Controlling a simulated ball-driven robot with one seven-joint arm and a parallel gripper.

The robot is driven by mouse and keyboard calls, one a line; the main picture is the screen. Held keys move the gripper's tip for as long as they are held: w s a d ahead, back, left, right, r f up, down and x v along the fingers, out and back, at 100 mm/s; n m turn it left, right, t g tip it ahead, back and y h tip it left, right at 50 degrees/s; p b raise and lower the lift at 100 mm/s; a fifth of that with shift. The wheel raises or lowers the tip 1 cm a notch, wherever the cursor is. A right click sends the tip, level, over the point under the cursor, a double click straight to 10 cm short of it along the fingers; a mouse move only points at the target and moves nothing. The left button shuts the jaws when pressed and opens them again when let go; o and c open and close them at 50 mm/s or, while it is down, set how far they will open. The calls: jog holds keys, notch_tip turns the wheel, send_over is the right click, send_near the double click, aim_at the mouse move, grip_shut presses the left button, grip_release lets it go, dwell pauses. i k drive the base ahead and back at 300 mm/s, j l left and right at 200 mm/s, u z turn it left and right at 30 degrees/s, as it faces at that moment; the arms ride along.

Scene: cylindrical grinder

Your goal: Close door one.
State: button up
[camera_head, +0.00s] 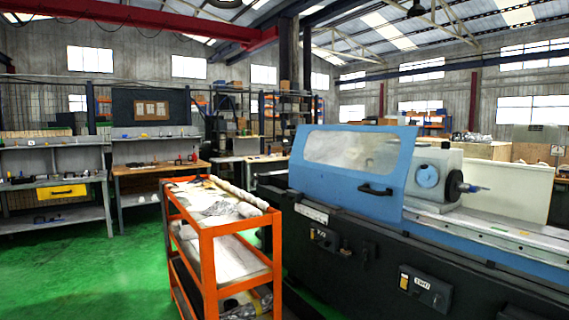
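A cylindrical grinder with a dark base stands at the right in the head view. Its blue sliding door (393,200) has a large clear window (350,151) and a black handle (375,189) low on its right side. The door covers the left part of the machine. To its right the grey workhead (440,163) and a dark chuck (455,186) are uncovered. I cannot tell whether this is door one. My gripper is not in view.
An orange cart (206,245) with cloth-like items stands close in front of the grinder's left end. Workbenches (60,188) with small tools stand at the left. The green floor (95,270) is clear at the left front.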

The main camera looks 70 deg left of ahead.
aim_at(376, 151)
jog(key=u, duration=1.7)
jog(key=i+j, duration=0.15)
jog(key=i, duration=0.6)
jog(key=i+j, duration=0.15)
jog(key=i, duration=0.55)
jog(key=i+j, duration=0.15)
jog(key=i, duration=0.6)
